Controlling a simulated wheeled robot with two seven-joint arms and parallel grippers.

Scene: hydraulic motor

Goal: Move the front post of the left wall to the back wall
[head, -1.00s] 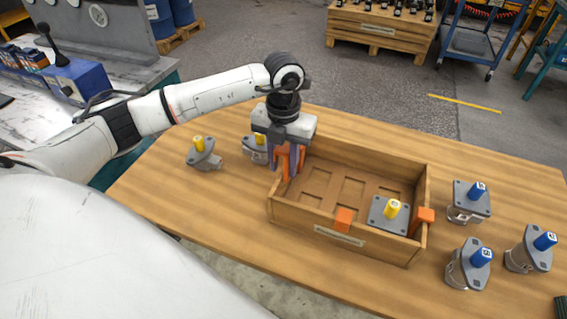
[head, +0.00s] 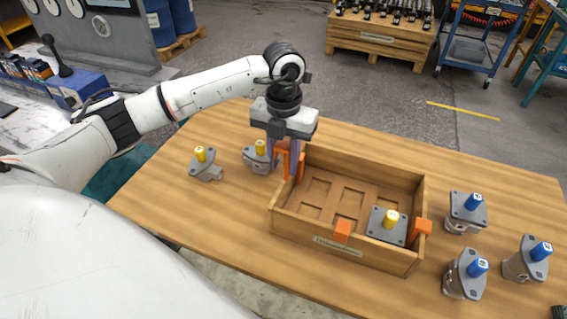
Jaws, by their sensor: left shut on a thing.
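An open wooden box (head: 335,246) stands on the table. My left gripper (head: 283,164) points down at the back of its left wall, shut on an orange post (head: 284,160) that shows between the fingers. Orange also shows just right of the right finger; I cannot tell whether it is a second post. The fingers hide where the post's lower end is. Another orange post (head: 342,232) sits on the front wall, and one (head: 421,229) on the right wall near the front corner. The back wall (head: 370,166) shows no post right of the gripper. My right gripper is not in view.
A yellow-topped motor (head: 388,224) sits in the box's front right compartment; the other visible compartments are empty. Two yellow-topped motors (head: 205,165) (head: 258,157) stand left of the box. Blue-topped motors (head: 466,213) (head: 465,275) (head: 527,260) stand to its right. The table behind the box is clear.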

